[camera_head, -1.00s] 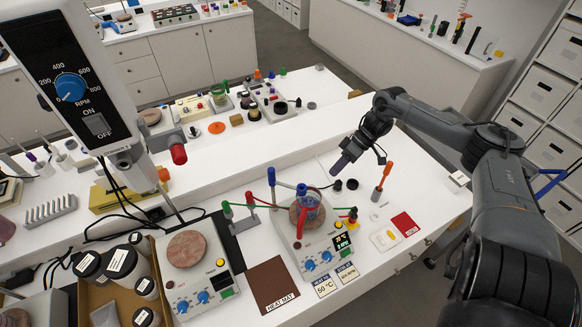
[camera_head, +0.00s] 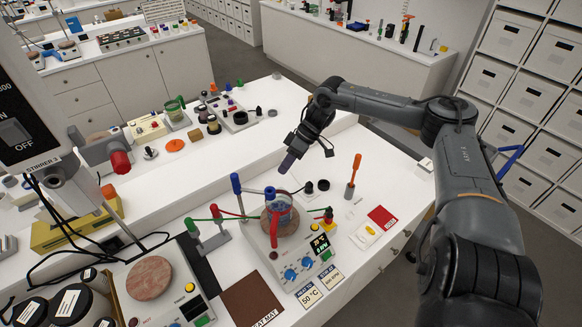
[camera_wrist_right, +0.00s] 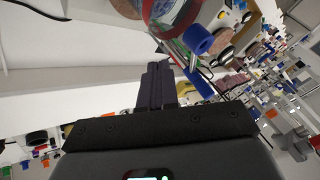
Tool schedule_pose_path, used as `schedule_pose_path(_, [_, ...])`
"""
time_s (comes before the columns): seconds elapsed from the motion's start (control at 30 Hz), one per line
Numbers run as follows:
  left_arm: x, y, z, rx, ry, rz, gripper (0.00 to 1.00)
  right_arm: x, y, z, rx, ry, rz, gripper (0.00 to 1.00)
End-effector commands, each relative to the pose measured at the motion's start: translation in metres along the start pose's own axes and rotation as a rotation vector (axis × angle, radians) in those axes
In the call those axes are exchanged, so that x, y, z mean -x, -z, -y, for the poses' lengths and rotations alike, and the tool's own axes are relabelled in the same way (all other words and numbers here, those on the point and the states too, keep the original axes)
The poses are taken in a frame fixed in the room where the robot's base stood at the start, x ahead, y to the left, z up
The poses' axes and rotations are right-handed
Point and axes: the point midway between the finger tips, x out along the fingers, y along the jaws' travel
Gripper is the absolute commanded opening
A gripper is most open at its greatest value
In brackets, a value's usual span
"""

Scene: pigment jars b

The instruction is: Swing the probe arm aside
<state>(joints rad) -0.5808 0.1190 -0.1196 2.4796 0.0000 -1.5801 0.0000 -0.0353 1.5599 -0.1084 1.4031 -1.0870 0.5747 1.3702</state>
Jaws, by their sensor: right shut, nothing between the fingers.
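A hotplate (camera_head: 303,264) stands at the front of the bench with a glass beaker (camera_head: 283,217) on its round top. Thin red and green arms reach in around the beaker, and a red arm (camera_head: 238,214) crosses from the left. A blue-tipped upright (camera_head: 236,184) stands behind left, and a blue cap (camera_head: 270,192) shows at the beaker. I cannot tell which of these is the probe arm. My right gripper (camera_head: 288,162) is shut and empty, above and behind the beaker, apart from it. In the wrist view its fingers (camera_wrist_right: 156,84) are together near a blue cylinder (camera_wrist_right: 198,39). My left gripper is out of view.
A green-and-red-topped stand (camera_head: 208,238) is left of the hotplate. An orange-handled tool (camera_head: 353,176) stands upright behind right. A second hotplate (camera_head: 168,293) and a brown heat mat (camera_head: 249,300) lie to the left. Bare white bench shows behind my right gripper.

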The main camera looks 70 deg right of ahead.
Motion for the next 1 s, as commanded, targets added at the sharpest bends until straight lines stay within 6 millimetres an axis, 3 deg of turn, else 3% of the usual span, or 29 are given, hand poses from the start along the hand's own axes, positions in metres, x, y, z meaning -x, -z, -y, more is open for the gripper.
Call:
schedule_pose_path(0.03, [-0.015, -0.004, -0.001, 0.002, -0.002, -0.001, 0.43, -0.011, -0.004, -0.004, 0.002, -0.001, 0.002, 0.0])
schedule_pose_path(0.17, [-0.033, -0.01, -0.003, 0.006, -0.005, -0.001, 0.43, -0.021, -0.004, -0.003, 0.001, -0.001, 0.003, 0.0])
schedule_pose_path(0.23, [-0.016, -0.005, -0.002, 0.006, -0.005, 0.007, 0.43, -0.013, 0.002, 0.008, -0.001, 0.003, 0.002, 0.0])
schedule_pose_path(0.5, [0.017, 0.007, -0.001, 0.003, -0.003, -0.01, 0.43, -0.023, 0.001, 0.022, -0.002, 0.002, 0.002, 0.0])
schedule_pose_path(1.0, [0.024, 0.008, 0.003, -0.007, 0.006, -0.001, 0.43, -0.035, -0.001, 0.036, -0.001, 0.0, 0.001, 0.0])
